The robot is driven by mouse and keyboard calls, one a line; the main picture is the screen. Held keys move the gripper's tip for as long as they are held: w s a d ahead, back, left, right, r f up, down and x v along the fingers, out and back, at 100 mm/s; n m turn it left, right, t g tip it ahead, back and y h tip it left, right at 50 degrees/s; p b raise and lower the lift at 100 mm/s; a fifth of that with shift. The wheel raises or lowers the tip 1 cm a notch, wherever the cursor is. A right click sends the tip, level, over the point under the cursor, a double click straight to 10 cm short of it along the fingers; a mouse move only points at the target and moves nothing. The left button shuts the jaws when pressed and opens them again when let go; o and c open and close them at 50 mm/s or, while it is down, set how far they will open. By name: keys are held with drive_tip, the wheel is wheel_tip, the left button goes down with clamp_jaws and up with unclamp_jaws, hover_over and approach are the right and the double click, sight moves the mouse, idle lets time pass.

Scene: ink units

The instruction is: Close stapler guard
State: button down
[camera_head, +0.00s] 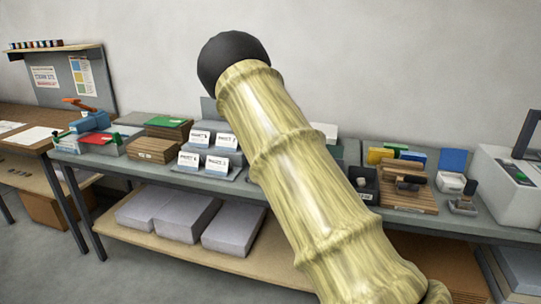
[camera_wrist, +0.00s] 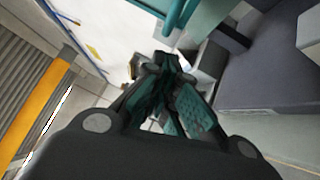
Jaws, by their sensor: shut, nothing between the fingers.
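My gripper (camera_wrist: 165,68) shows in the wrist view with its dark and teal fingers drawn together and nothing held. It is hidden or out of frame in the head view, where my arm crosses the middle. A teal bar (camera_wrist: 176,14) crosses the top of the wrist view beyond the fingertips; I cannot tell whether it is the guard. In the head view, a pale machine (camera_head: 508,190) with a raised dark frame (camera_head: 526,134) stands at the right edge. A blue device (camera_head: 90,121) with an orange lever (camera_head: 79,104) stands at the left. I cannot tell which is the stapler.
The grey table (camera_head: 415,222) carries card stands (camera_head: 190,160), a wooden block (camera_head: 410,198) and small stamps (camera_head: 463,204). Paper stacks (camera_head: 235,228) lie on the shelf below. In the wrist view, a dark grey block (camera_wrist: 262,72) fills the right and an orange bar (camera_wrist: 38,105) the left.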

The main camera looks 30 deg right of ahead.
drive_tip(key=s+f+b, duration=0.1)
drive_tip(key=s, duration=0.9)
drive_tip(key=shift+a+f+b, duration=0.2)
drive_tip(key=shift+a+b, duration=0.1)
drive_tip(key=shift+b, duration=0.05)
drive_tip(key=shift+s, duration=0.1)
